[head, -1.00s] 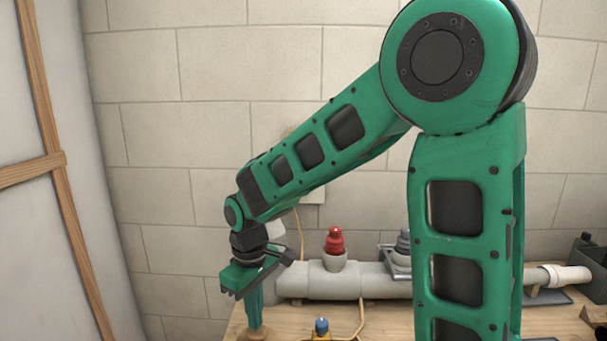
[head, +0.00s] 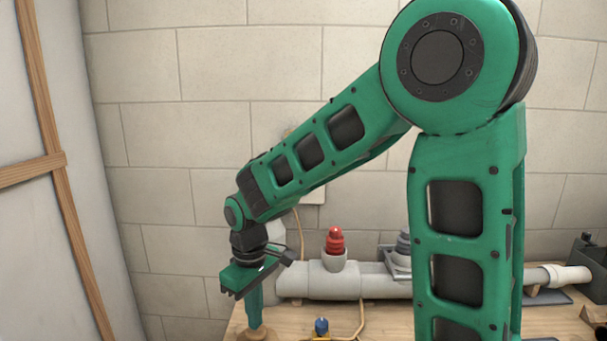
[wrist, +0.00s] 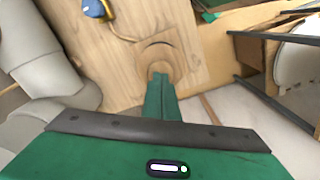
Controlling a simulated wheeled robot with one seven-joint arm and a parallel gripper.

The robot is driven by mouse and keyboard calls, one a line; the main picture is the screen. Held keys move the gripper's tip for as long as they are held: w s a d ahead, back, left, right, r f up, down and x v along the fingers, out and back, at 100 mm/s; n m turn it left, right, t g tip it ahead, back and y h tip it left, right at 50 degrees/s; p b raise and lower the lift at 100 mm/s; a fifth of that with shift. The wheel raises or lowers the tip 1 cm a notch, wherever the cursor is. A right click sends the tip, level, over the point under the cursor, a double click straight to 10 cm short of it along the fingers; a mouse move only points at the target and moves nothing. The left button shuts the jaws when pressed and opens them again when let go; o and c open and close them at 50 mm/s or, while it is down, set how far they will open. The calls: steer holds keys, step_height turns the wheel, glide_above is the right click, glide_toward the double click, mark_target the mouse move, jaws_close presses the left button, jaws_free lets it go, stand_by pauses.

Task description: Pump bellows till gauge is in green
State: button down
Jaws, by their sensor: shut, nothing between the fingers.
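My gripper (head: 256,326) is shut and empty, pointing straight down at the left end of the wooden bench. Its fingertips (wrist: 160,80) are at a small round wooden piece (head: 265,334), which also shows in the wrist view as a disc with a raised middle (wrist: 150,60). I cannot tell whether this piece is part of the bellows, or whether the fingertips press on it or only touch it. No gauge dial can be made out in either view, so its reading is not visible.
A grey pipe (head: 350,283) runs along the back of the bench, with a red ribbed plug (head: 335,240) in a grey cup on it. A blue knob (head: 321,325) with yellow beneath stands right of my gripper. My arm hides part of the pipe.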

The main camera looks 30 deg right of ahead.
steer(key=shift+f, duration=0.1)
steer(key=shift+f, duration=1.6)
steer(key=shift+r, duration=1.7)
steer(key=shift+d, duration=0.1)
steer(key=s+d+r+m, duration=0.2)
steer(key=s+d+m, duration=0.4)
steer(key=s+d, duration=0.5)
steer(key=s+d+r+m, duration=0.3)
steer(key=s+d+m, duration=0.3)
steer(key=s+d, duration=0.5)
steer(key=shift+s, duration=0.6)
